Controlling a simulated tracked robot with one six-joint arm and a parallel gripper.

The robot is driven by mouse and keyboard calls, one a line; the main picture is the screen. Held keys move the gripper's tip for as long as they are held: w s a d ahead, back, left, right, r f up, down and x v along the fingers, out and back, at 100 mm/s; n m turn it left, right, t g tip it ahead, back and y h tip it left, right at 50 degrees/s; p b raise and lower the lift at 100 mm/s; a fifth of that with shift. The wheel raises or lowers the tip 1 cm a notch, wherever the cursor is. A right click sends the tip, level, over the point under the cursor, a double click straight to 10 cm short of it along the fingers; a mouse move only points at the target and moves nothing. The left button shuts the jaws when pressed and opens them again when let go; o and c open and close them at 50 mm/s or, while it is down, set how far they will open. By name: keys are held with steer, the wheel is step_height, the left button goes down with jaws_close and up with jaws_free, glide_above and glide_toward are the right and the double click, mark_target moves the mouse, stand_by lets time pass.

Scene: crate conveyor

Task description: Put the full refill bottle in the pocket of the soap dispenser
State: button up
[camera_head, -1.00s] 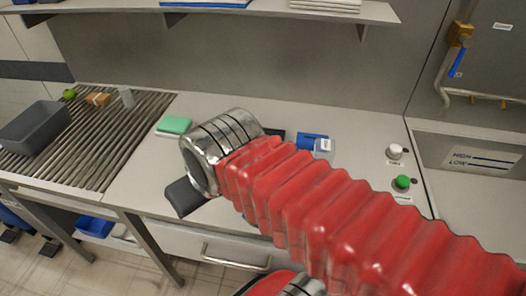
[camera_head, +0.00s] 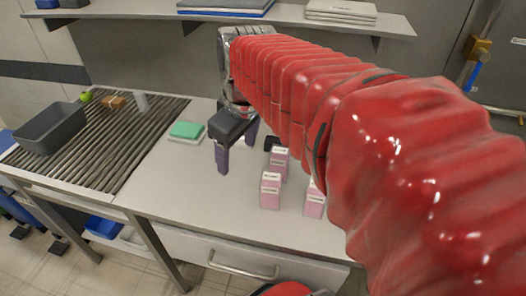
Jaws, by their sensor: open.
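Three pink refill bottles with white tops and labels stand upright on the worktop: a rear one (camera_head: 279,163), a front left one (camera_head: 270,191) and a front right one (camera_head: 314,202), partly behind my arm. I cannot tell from here which is full. My gripper (camera_head: 237,156) points down, open and empty, to the left of the bottles and apart from them. I cannot make out the soap dispenser or its pocket; my arm covers much of the worktop's right side.
A green sponge (camera_head: 186,130) lies on a pale dish left of my gripper. A dark small object (camera_head: 271,144) sits behind the bottles. A grey crate (camera_head: 50,128) stands on the roller conveyor (camera_head: 105,155) at left. A shelf (camera_head: 300,22) runs above. The front-left worktop is clear.

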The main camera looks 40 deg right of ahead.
steer(key=w+d+n+g, duration=0.1)
steer(key=w+d+n, duration=0.1)
steer(key=d, duration=0.6)
steer(key=n+g+y, duration=0.1)
steer(key=n, duration=0.1)
glide_above(281, 150)
steer(key=s, duration=0.2)
steer(key=shift+w+d+f, duration=0.25)
steer(key=shift+d, duration=0.05)
steer(key=shift+w+a+f, duration=0.1)
steer(key=shift+w+f, duration=0.05)
steer(key=shift+f, duration=1.3)
steer(key=shift+w+a+f, duration=0.15)
steer(key=shift+f, duration=1.25)
steer(key=shift+w+a+f, duration=0.1)
steer(key=shift+w+f, duration=0.05)
steer(key=shift+f, duration=1.3)
steer(key=shift+w+a+f, duration=0.1)
steer(key=shift+w+f, duration=0.1)
steer(key=shift+f, duration=1.1)
steer(key=shift+w+f, duration=0.15)
steer(key=shift+f, duration=1.1)
steer(key=shift+c, duration=0.4)
